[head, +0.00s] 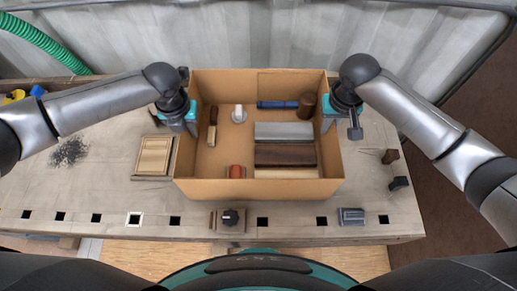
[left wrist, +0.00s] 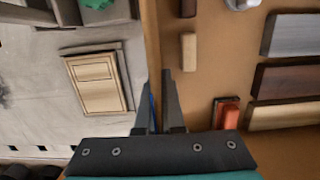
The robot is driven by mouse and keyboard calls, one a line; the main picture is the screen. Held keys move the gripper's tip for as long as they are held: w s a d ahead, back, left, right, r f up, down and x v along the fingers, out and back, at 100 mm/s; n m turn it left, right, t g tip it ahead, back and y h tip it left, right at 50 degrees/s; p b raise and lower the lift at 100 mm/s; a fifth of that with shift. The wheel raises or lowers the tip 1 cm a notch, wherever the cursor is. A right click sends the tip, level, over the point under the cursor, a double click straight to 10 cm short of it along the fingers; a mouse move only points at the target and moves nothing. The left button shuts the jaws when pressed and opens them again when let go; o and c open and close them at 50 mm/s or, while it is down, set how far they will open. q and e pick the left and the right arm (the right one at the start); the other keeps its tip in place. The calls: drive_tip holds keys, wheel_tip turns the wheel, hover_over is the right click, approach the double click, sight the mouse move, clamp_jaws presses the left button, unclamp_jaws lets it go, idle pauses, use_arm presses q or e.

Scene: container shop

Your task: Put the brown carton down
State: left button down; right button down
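The brown carton (head: 260,189) is open at the top and stands upright over the middle of the workbench; I cannot tell whether its base touches the bench. My left gripper (head: 191,122) is shut on its left wall. In the left wrist view the fingers (left wrist: 160,95) sit on either side of the carton's wall (left wrist: 151,45). My right gripper (head: 328,120) is at the right wall and looks shut on it. Inside lie a blue cylinder (head: 277,104), a brown cylinder (head: 307,105), a grey block (head: 284,131), a dark brown block (head: 285,155) and smaller pieces.
The workbench (head: 95,185) has a wooden panel (head: 153,156) close to the carton's left side. A dark knob (head: 230,217) and a grey block (head: 351,216) are near the front edge. Small dark parts (head: 399,183) lie to the right. A corrugated wall (head: 230,35) stands behind.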

use_arm(q)
drive_tip(key=shift+w+f+b, duration=0.1)
drive_tip(key=shift+f+b, duration=0.35)
drive_tip(key=shift+f, duration=0.1)
use_arm(e)
drive_tip(key=shift+w+f, duration=0.1)
drive_tip(key=shift+f, duration=0.4)
use_arm(q)
drive_tip(key=c, duration=1.5)
unclamp_jaws()
use_arm(e)
drive_tip(key=c, duration=1.5)
unclamp_jaws()
use_arm(q)
drive_tip(key=o, duration=0.5)
drive_tip(key=shift+c, duration=0.2)
use_arm(e)
drive_tip(key=o, duration=0.5)
drive_tip(key=shift+c, duration=0.2)
use_arm(q)
drive_tip(key=r, duration=0.4)
drive_tip(key=s+r, duration=0.1)
drive_tip(key=r, duration=0.6)
drive_tip(key=shift+s+r, duration=0.3)
drive_tip(key=shift+r, duration=0.15)
use_arm(e)
drive_tip(key=r, duration=0.4)
drive_tip(key=s+r, duration=0.1)
drive_tip(key=r, duration=0.7)
drive_tip(key=shift+s, duration=0.35)
